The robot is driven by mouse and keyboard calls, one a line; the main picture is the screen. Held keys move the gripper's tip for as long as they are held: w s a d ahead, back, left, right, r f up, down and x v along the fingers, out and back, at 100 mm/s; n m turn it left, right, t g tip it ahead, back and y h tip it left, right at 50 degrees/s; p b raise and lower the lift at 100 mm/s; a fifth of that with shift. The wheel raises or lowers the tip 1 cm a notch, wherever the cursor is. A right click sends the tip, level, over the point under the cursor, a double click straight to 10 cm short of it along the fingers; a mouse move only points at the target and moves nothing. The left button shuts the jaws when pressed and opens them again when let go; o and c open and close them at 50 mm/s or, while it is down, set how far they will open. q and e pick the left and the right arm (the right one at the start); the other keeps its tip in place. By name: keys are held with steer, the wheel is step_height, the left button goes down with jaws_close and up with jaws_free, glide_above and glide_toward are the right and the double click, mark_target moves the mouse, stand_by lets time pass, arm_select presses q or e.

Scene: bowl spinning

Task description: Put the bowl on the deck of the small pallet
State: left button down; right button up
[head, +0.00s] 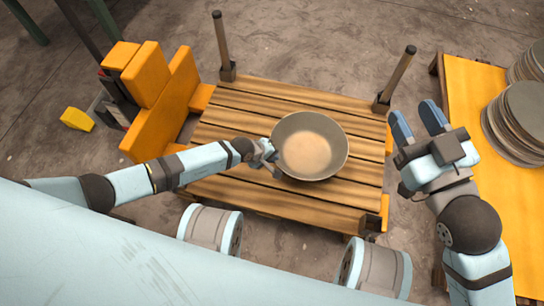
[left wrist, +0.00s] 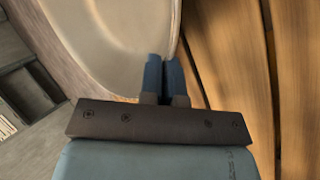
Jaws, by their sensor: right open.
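The round grey-beige bowl (head: 312,150) is over the slatted wooden deck of the small pallet (head: 235,120), right of its middle. I cannot tell whether its base touches the planks. My left gripper (head: 270,152) is at the bowl's left rim. In the left wrist view the two blue fingers (left wrist: 164,78) are close together at the rim of the bowl (left wrist: 110,45), with the planks (left wrist: 225,60) to the right. They look shut on the rim. My right gripper (head: 417,119) is open and empty, right of the pallet.
Two posts (head: 222,45) (head: 397,78) stand at the pallet's far corners. An orange upright structure (head: 160,95) is at its left. Two grey spools (head: 210,228) (head: 375,268) stand in front. An orange-topped table (head: 468,95) at right bears stacks of round dishes (head: 520,115).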

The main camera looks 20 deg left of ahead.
arm_select(q)
steer(key=shift+r, duration=0.1)
arm_select(e)
steer(key=shift+s+r, duration=0.1)
steer(key=shift+r, duration=0.05)
arm_select(q)
steer(key=c, duration=1.3)
jaws_free()
steer(key=shift+c, duration=0.2)
arm_select(e)
steer(key=shift+s, duration=0.1)
steer(key=shift+f, duration=0.2)
arm_select(q)
steer(key=p+v, duration=0.6)
steer(key=v, duration=0.6)
arm_select(e)
steer(key=s+m, duration=0.1)
steer(key=a+m+g, duration=0.1)
steer(key=s+m+g+h, duration=0.1)
steer(key=m, duration=0.1)
steer(key=shift+s+a+f, duration=0.3)
steer(key=shift+a, duration=0.1)
arm_select(q)
steer(key=shift+a, duration=0.1)
